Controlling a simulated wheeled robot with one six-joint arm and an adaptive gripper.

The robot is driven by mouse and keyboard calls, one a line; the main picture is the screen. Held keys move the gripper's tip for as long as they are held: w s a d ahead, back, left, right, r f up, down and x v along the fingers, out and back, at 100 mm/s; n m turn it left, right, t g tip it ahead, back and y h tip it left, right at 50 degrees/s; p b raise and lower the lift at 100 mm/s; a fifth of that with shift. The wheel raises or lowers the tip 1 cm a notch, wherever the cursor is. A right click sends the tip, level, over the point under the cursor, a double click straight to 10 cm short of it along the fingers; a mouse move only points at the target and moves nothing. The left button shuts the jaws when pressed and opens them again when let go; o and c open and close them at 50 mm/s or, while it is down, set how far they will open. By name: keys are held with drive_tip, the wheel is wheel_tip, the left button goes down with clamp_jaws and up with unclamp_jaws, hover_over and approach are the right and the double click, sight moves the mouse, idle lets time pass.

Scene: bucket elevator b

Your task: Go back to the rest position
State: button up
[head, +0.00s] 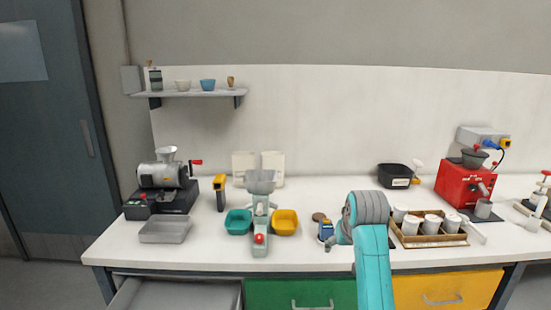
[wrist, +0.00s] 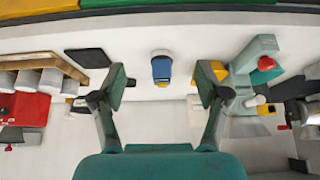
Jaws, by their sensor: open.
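My gripper (wrist: 161,86) is open in the wrist view, its two fingers wide apart with nothing between them. A small blue item (wrist: 162,70) shows beyond the fingertips, apart from them; it also stands on the counter in the head view (head: 326,231), just left of my arm. In the head view my teal arm with its grey joint reaches over the counter's front edge and hides what lies behind it. The grey bucket elevator (head: 260,205) stands left of my arm, with a red knob in front, between a teal bin (head: 238,222) and a yellow bin (head: 285,222).
A wooden tray (head: 408,242) of white cups is close right of my arm. A red machine (head: 463,185) and a black tub (head: 394,177) stand behind. A grinder (head: 163,175) and a grey tray (head: 165,230) are left. A wall shelf (head: 190,93) holds cups. An open drawer (head: 180,293) juts out front left.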

drive_tip(key=s+f+t, duration=0.1)
drive_tip(key=s+f, duration=0.7)
drive_tip(key=f, duration=0.5)
drive_tip(key=s+f+t, duration=0.2)
drive_tip(key=s+f, duration=0.5)
drive_tip(key=f, duration=0.5)
drive_tip(key=s+f+t, duration=0.1)
drive_tip(key=s+f, duration=0.2)
drive_tip(key=s, duration=0.6)
drive_tip(key=s+f+t, duration=0.1)
drive_tip(key=s+f, duration=0.2)
drive_tip(key=s, duration=0.6)
drive_tip(key=s+r+t, duration=0.1)
drive_tip(key=s+r, duration=0.7)
drive_tip(key=s, duration=0.6)
drive_tip(key=s+r+t, duration=0.2)
drive_tip(key=s+r, duration=0.6)
drive_tip(key=s, duration=0.5)
drive_tip(key=shift+s+t, duration=0.3)
drive_tip(key=shift+s, duration=0.05)
